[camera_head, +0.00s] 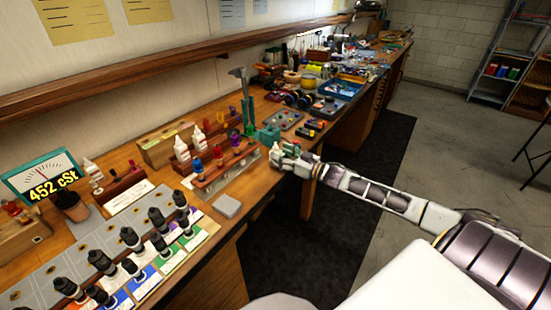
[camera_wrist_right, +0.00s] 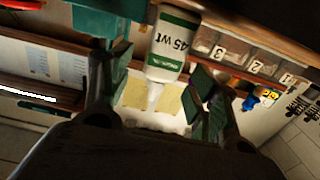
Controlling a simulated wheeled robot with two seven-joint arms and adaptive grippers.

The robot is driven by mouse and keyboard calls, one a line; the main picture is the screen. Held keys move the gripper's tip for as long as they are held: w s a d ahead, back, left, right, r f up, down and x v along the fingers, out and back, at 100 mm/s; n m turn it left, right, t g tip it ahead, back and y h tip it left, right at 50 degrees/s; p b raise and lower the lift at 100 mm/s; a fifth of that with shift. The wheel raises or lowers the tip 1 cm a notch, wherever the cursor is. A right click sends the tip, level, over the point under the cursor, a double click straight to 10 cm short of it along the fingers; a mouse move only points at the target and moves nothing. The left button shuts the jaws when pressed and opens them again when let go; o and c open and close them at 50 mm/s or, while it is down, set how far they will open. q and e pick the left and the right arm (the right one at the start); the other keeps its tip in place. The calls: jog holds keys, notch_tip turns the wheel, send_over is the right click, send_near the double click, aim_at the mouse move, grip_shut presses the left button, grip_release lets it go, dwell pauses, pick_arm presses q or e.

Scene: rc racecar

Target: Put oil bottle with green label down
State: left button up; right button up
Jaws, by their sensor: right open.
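The oil bottle with the green label (camera_wrist_right: 168,45) is white, with a pale nozzle pointing down in the right wrist view. Its label reads "45 wt" upside down there. It stands between the two green fingers of my right gripper (camera_wrist_right: 158,78), which are apart, with gaps beside the bottle. In the head view my right gripper (camera_head: 286,154) is at the bench's front edge, beside the clear rack, with a small white bottle shape (camera_head: 275,156) at its fingers. Its base is hidden from me. My left gripper is not in view.
A clear rack (camera_head: 225,172) with coloured-top droppers stands left of the gripper. White bottles (camera_head: 181,149) stand behind it. Shock absorbers (camera_head: 130,240) fill the near left bench. A grey block (camera_head: 227,206) lies near the front edge.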

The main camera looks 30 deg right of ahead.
aim_at(279, 152)
jog(key=shift+x, duration=0.85)
jog(key=c, duration=1.1)
jog(key=shift+r, duration=0.2)
jog(key=shift+r, duration=4.9)
jog(key=shift+f, duration=0.1)
